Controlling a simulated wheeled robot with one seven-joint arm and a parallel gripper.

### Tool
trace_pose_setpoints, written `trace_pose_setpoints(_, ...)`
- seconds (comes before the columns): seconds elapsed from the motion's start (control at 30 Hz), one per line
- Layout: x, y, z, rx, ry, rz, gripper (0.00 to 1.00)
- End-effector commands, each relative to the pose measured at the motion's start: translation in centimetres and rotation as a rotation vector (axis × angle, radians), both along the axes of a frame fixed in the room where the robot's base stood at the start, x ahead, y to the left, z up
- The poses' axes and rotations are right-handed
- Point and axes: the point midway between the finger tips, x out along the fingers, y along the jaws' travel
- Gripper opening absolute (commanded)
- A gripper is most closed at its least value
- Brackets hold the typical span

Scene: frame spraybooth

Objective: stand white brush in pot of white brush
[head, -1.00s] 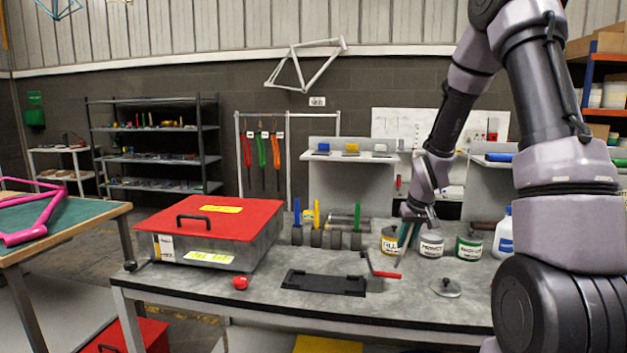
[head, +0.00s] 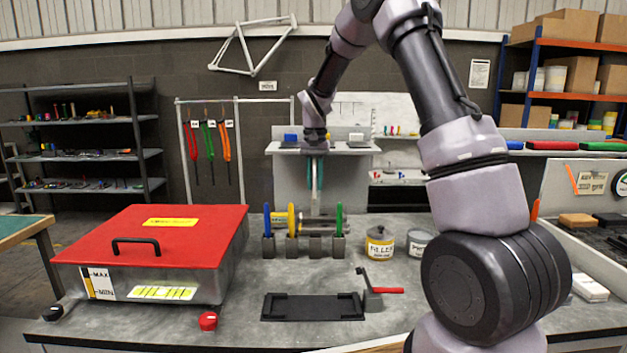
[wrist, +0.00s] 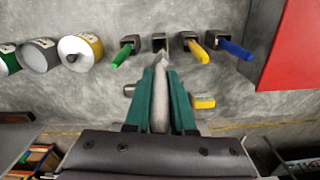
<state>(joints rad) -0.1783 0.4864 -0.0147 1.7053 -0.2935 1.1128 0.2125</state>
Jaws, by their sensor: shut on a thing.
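My gripper (head: 315,180) is above the row of small dark pots, its green fingers pointing down. It is shut on the white brush (head: 314,200), which hangs about upright below the fingers. In the wrist view the white brush (wrist: 160,108) lies between the two fingers (wrist: 161,100), its end pointing at the pot without a brush (wrist: 160,37). That pot (head: 315,247) stands between the pot with the yellow brush (head: 291,246) and the pot with the green brush (head: 338,247). I cannot tell whether the brush's lower end touches the pot.
The pot with the blue brush (head: 268,246) ends the row at left. A filler tin (head: 379,244) and another tin (head: 419,243) stand right. A red-lidded box (head: 160,240) is left.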

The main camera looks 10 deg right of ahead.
Motion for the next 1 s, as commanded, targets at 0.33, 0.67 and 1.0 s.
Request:
trace_pose_setpoints(0.33,0.0,0.0,-2.4,0.000,0.002,0.001,0.00)
trace_pose_setpoints(0.67,-0.1,0.0,-5.0,0.000,0.002,0.001,0.00)
trace_pose_setpoints(1.0,-0.1,0.0,-7.7,0.001,0.002,0.001,0.00)
